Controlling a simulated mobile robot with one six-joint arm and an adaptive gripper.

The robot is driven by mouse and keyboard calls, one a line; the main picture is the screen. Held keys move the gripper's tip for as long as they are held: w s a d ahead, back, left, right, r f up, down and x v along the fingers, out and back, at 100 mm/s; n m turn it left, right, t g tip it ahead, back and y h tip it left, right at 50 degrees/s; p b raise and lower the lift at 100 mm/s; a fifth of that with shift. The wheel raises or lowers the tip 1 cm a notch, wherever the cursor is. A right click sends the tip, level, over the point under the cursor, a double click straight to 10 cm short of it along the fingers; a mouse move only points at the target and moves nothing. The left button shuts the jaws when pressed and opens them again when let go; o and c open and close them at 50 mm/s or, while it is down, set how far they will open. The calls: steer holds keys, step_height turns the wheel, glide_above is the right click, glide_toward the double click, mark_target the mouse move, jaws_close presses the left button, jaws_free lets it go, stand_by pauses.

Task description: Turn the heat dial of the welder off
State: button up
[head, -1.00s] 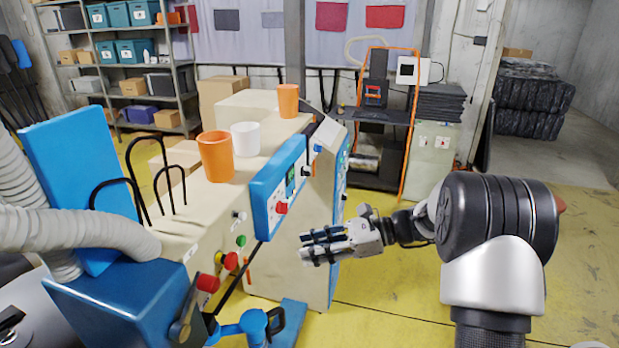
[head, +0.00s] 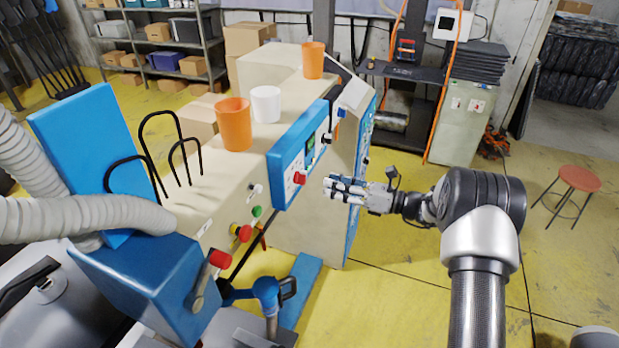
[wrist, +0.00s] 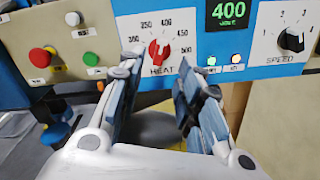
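The welder (head: 232,188) is a beige machine with a blue-edged control panel (head: 290,160). Its heat dial (head: 299,178) is a red knob, which shows in the wrist view (wrist: 158,53) inside a scale marked 300 to 500, with "HEAT" printed below. The dial seems to point roughly upward; its exact setting is hard to read. A green display (wrist: 228,14) above right reads 400. My gripper (head: 329,187) is level with the dial, just right of it in the head view. In the wrist view its fingers (wrist: 157,78) are open, apart and empty, with the dial seen between and beyond them.
A black speed knob (wrist: 292,38) is right of the dial. Red (wrist: 40,58), green (wrist: 90,59) and small white buttons are on the left. Orange (head: 233,125) and white cups (head: 266,104) stand on the welder. The yellow floor right of my arm is open around a red stool (head: 580,178).

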mark_target(301, 178)
steer(key=x, duration=0.8)
steer(key=shift+d, duration=0.1)
steer(key=shift+c, duration=0.3)
jaws_close()
